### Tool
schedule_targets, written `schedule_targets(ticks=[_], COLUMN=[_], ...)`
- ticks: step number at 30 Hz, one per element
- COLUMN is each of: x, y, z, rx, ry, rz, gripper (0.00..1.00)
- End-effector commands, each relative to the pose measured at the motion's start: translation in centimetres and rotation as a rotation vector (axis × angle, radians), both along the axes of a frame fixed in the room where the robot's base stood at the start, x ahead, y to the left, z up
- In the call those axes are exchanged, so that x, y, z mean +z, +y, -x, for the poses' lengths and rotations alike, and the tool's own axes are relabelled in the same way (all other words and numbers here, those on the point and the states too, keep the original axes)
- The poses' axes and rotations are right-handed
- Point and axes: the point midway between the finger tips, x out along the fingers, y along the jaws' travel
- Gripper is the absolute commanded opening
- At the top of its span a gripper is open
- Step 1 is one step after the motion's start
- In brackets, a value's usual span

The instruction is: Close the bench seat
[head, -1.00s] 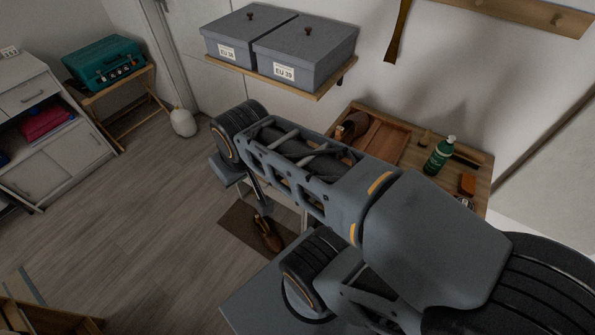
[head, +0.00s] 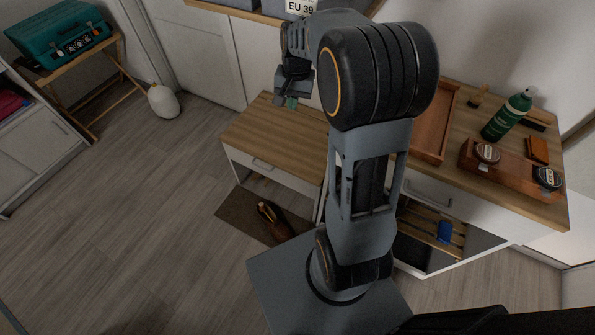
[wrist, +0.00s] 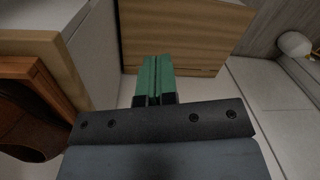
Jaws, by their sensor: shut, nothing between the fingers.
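The bench has a wooden seat (head: 270,132) over a white front (head: 240,161) with a handle. In the head view the seat looks flat on the bench, with no gap that I can make out. In the wrist view the wooden seat panel (wrist: 185,35) lies beyond my fingers. My gripper (head: 291,103) is over the seat's far part, its green fingertips pointing down. The wrist view shows the green fingers (wrist: 154,75) pressed together with nothing between them. I cannot tell whether they touch the wood. My arm hides the seat's right side.
A taller wooden counter (head: 540,200) stands right of the bench, with a tray (head: 432,130), a green bottle (head: 507,115) and tins. A shoe (head: 272,220) lies on a mat (head: 238,217) before the bench. Grey boxes sit on a shelf above. Left floor is open.

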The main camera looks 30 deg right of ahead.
Motion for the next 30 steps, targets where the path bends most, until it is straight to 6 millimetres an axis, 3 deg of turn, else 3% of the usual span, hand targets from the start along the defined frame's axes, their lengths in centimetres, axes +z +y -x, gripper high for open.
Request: schedule_targets(ticks=[1, 6, 9, 17, 30], x=[-5.0, -13.2, -16.5, -20.9, -28.5], y=[-1.1, -3.6, -4.6, -5.5, -4.1], z=[-1.3, -4.0, -4.9, -5.6, -4.6], rx=[-0.054, -0.193, -0.248, -0.311, -0.311], ry=[0.038, 0.127, 0.161, 0.203, 0.207], rz=[-0.016, -0.057, -0.071, -0.089, -0.088], gripper=[0.00, 0.00, 0.00, 0.00, 0.00])
